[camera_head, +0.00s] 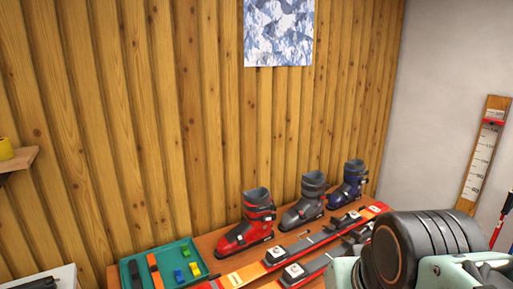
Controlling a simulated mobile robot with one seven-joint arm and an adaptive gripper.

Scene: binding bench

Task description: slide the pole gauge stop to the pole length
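The pole gauge (482,158) is a wooden board with a white marked scale, on the pale wall at the far right, leaning slightly in the picture. A small red piece (493,121) sits across the scale near its top and looks like the stop. A thin red and dark pole-like thing (503,214) shows at the right edge, cut off by the frame. Black and pale green parts of my arm fill the lower right corner, below and left of the gauge. My gripper's fingers do not show.
A wooden bench carries red, grey and blue ski boots (251,222) (307,202) (349,184), red-black skis (262,270) and a green tray (128,275) with small coloured pieces. A shelf (18,160) is at left. The wall left of the gauge is bare.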

